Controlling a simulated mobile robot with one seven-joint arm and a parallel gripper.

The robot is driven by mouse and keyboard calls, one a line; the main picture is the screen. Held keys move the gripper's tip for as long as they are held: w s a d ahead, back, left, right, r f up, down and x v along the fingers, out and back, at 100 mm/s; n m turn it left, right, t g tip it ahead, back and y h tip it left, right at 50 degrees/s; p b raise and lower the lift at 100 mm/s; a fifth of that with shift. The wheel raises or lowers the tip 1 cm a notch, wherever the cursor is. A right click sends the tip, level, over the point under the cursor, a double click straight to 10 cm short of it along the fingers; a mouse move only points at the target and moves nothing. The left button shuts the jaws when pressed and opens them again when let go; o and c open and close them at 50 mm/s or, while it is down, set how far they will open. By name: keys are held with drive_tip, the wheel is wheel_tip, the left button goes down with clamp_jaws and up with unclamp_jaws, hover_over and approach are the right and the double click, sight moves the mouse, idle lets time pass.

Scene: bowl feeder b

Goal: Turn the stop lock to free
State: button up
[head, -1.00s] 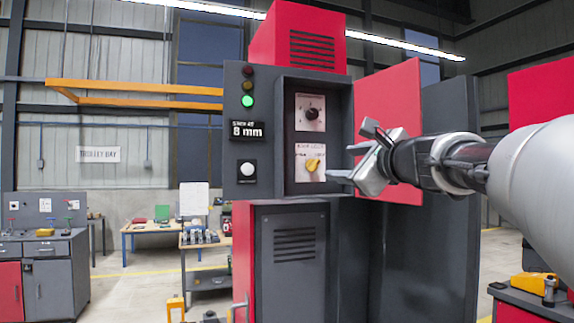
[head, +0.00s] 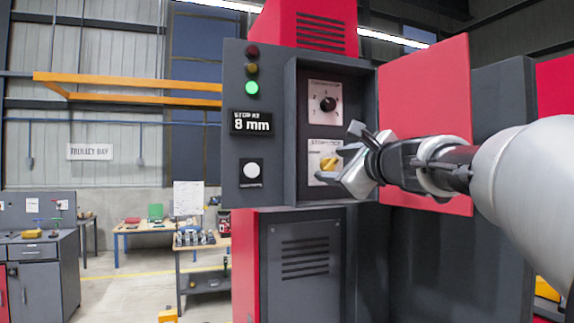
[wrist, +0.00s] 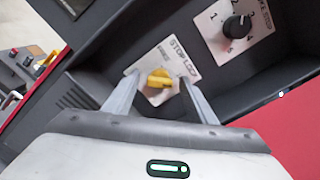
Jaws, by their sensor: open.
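The stop lock is a yellow knob (wrist: 160,78) on a white plate labelled STOP LOCK (wrist: 177,62), inside the recessed control box. My gripper (wrist: 157,82) is open, with one finger on each side of the knob in the wrist view. I cannot tell whether the fingers touch it or are still short of it. The plate's smaller marking is too blurred to read, so the knob's setting is unclear.
A black dial (head: 328,104) on a numbered plate sits above the lock. The red door (head: 425,105) stands open on the right. A panel on the left has a lit green lamp (head: 252,88), an "8 mm" display (head: 251,123) and a white button (head: 252,169).

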drive_tip(key=shift+s, duration=0.1)
drive_tip(key=shift+c, duration=0.9)
drive_tip(key=c, duration=0.9)
drive_tip(key=shift+o, duration=0.2)
